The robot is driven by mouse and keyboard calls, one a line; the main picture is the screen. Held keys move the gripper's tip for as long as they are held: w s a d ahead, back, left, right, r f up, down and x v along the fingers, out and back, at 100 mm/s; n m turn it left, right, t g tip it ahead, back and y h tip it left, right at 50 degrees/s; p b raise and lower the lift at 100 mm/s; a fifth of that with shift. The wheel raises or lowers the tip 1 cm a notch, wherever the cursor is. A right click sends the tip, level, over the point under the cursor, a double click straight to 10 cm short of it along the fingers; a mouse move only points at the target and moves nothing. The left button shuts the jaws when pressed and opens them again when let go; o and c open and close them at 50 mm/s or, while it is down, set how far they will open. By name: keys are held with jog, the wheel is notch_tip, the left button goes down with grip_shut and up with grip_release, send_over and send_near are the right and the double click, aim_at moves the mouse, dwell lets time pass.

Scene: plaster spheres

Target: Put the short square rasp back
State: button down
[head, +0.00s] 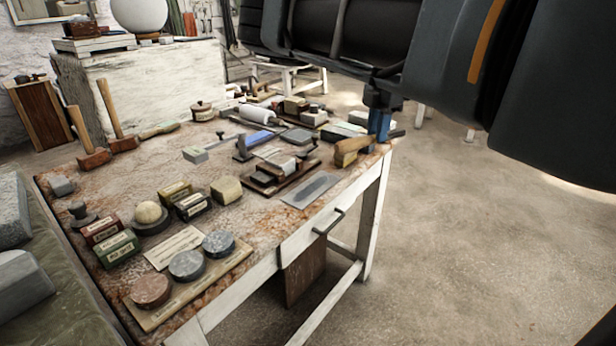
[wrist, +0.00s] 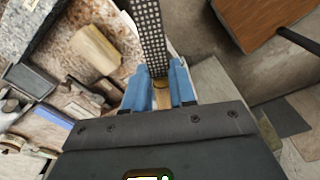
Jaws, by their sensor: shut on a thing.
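My gripper (head: 380,127) has blue fingers and is over the right corner of the workbench. In the wrist view, my gripper (wrist: 159,88) is shut on the tan, wood-coloured part of the rasp. The rasp (wrist: 150,38) shows there as a dark strip with pale, grid-like marks, running from between the fingers to the top edge. In the head view the rasp cannot be told apart clearly from the fingers and nearby tools. Whether it touches the bench cannot be told.
The workbench (head: 262,222) is crowded with stones, tins and tools. A grey flat plate (head: 311,188) lies near the front edge. Open floor (head: 480,225) is to the right.

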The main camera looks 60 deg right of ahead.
jog(key=w+a+f, duration=0.1)
jog(key=w+f, duration=0.1)
jog(key=w, duration=0.1)
jog(key=w+a+f+p, duration=0.1)
jog(key=w+a+f, duration=0.1)
jog(key=w, duration=0.1)
jog(key=w+a+f, duration=0.2)
jog(key=w, duration=0.1)
jog(key=shift+w+a+f+p, duration=0.15)
jog(key=shift+a+f+p, duration=0.05)
jog(key=shift+p, duration=0.15)
jog(key=shift+f+p, duration=0.3)
jog(key=shift+f, duration=1.75)
jog(key=shift+f, duration=0.2)
jog(key=c, duration=0.9)
grip_release()
jog(key=shift+r, duration=0.1)
